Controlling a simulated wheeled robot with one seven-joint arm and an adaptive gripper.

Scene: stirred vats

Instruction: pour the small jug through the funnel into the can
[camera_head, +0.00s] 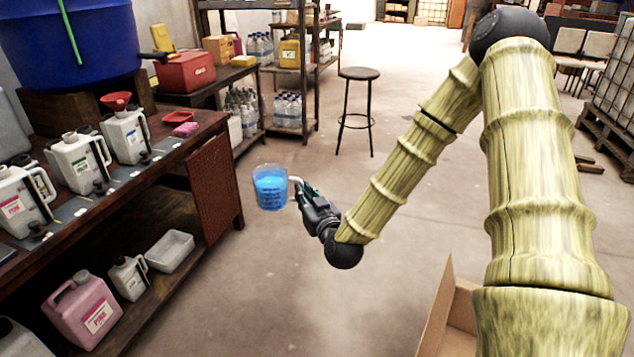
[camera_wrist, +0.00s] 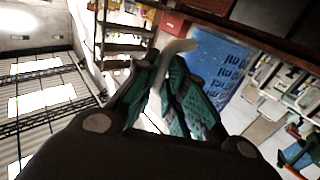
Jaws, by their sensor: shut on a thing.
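The small jug (camera_head: 270,188) is clear with blue liquid in it and looks upright. My gripper (camera_head: 306,192) is shut on its pale handle and holds it in the air, to the right of the bench. In the wrist view my gripper (camera_wrist: 165,85) has its green-padded fingers around the handle, with the blue jug (camera_wrist: 222,65) behind them. A red funnel (camera_head: 116,101) sits in the top of a white can (camera_head: 126,137) on the bench. The funnel's spout is hidden inside the can's neck.
More cans stand on the bench (camera_head: 150,165), one of them (camera_head: 78,163) just left of the funnel can. A pink block (camera_head: 180,117) and a red box (camera_head: 185,72) are near the back. A stool (camera_head: 358,110) stands behind. The floor below the jug is clear.

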